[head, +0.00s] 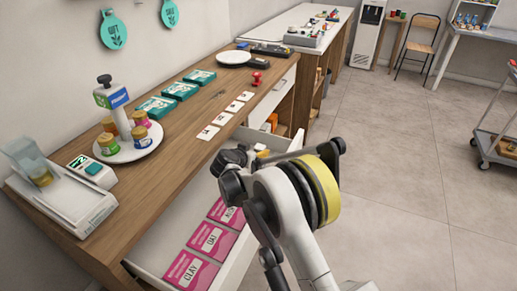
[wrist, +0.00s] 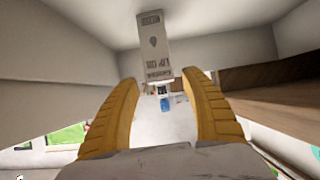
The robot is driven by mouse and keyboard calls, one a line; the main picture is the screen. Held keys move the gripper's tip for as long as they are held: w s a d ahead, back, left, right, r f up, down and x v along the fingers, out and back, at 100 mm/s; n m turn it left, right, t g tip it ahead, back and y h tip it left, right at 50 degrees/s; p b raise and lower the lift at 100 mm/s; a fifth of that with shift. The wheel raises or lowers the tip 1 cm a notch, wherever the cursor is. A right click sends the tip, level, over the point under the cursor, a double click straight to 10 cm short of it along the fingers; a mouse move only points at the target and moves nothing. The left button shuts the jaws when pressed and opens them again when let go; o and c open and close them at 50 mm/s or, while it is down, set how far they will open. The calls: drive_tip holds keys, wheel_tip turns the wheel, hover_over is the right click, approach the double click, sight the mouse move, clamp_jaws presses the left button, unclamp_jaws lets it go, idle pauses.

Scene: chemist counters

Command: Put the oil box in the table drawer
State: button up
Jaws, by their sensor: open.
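A pale box with a drop mark and upside-down print that seems to include "OIL" (wrist: 154,42) is in the wrist view, just beyond the fingertips. It looks to be the oil box. My gripper (wrist: 162,82) has its two yellow fingers spread, with nothing held between them. The box's near end is close to the gap between the tips; I cannot tell whether they touch. The white table drawer (head: 165,243) is pulled out in the head view. Pink boxes (head: 190,270) lie in it in a row. My arm hides part of the drawer, and my fingers are not clear there.
The wooden counter (head: 185,125) carries a scale (head: 85,207), a round stand with jars (head: 128,152), teal boxes (head: 180,91), white cards (head: 222,118) and a red stamp (head: 256,79). Pale walls surround the fingers in the wrist view.

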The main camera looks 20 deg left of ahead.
drive_tip(key=p+v, duration=0.3)
drive_tip(key=v, duration=0.6)
drive_tip(key=shift+s, duration=0.15)
drive_tip(key=shift+r, duration=0.15)
drive_tip(key=w+d+r+g+h, duration=0.1)
drive_tip(key=w+d+r+g, duration=0.1)
drive_tip(key=d+r, duration=1.2)
drive_tip(key=s+d+r+g, duration=0.1)
drive_tip(key=s+d+r, duration=0.2)
drive_tip(key=d, duration=0.5)
drive_tip(key=s+d+r+g, duration=0.1)
drive_tip(key=s+d+r, duration=0.2)
drive_tip(key=d, duration=0.6)
drive_tip(key=s+d+r, duration=0.3)
drive_tip(key=s+d, duration=0.8)
drive_tip(key=s+d+f+y, duration=0.1)
drive_tip(key=s+d, duration=0.2)
drive_tip(key=s, duration=0.4)
drive_tip(key=s+d+f+g, duration=0.1)
drive_tip(key=s+d+f, duration=0.1)
drive_tip(key=s, duration=0.5)
drive_tip(key=shift+s+d+f+n+y, duration=0.2)
drive_tip(key=shift+d+n+y, duration=0.2)
drive_tip(key=shift+d, duration=0.1)
